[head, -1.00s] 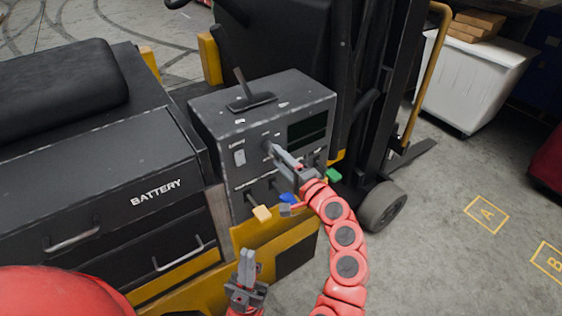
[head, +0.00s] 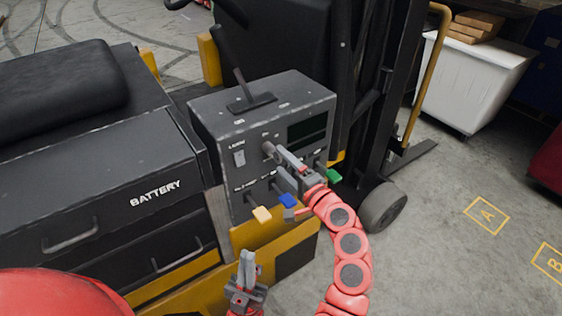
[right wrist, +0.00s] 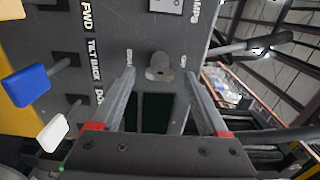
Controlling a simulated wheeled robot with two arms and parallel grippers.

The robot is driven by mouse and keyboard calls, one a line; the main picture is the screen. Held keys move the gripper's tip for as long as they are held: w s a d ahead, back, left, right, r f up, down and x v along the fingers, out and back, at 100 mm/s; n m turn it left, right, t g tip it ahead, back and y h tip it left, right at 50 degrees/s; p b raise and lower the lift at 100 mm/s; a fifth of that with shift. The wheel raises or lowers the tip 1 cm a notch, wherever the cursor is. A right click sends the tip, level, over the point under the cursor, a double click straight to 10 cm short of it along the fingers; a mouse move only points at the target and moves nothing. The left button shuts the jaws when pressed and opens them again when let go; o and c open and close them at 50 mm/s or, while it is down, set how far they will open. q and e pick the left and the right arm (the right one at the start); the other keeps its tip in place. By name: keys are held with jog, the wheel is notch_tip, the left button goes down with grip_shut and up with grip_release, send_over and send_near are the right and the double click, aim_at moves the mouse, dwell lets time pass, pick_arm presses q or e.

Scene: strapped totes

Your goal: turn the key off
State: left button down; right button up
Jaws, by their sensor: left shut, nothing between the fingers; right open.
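The key (head: 268,148) is a small grey knob-like piece on the dark control panel (head: 226,170), left of a dark screen. In the right wrist view the key (right wrist: 158,68) stands out from the panel between two small labels I cannot read clearly. My right gripper (head: 288,172) is open, just in front of the panel, below and right of the key. In the right wrist view the fingers of my right gripper (right wrist: 160,75) flank the key with gaps on both sides. My left gripper (head: 247,257) is shut and empty, low in front of the forklift.
A black lever (head: 240,80) stands on the panel box. A light switch (head: 239,158) sits left of the key.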

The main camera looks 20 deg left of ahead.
jog(key=b+v, duration=0.2)
jog(key=v, duration=1.3)
jog(key=shift+s+d, duration=0.25)
jog(key=shift+d, duration=0.05)
jog(key=shift+w+f, duration=0.1)
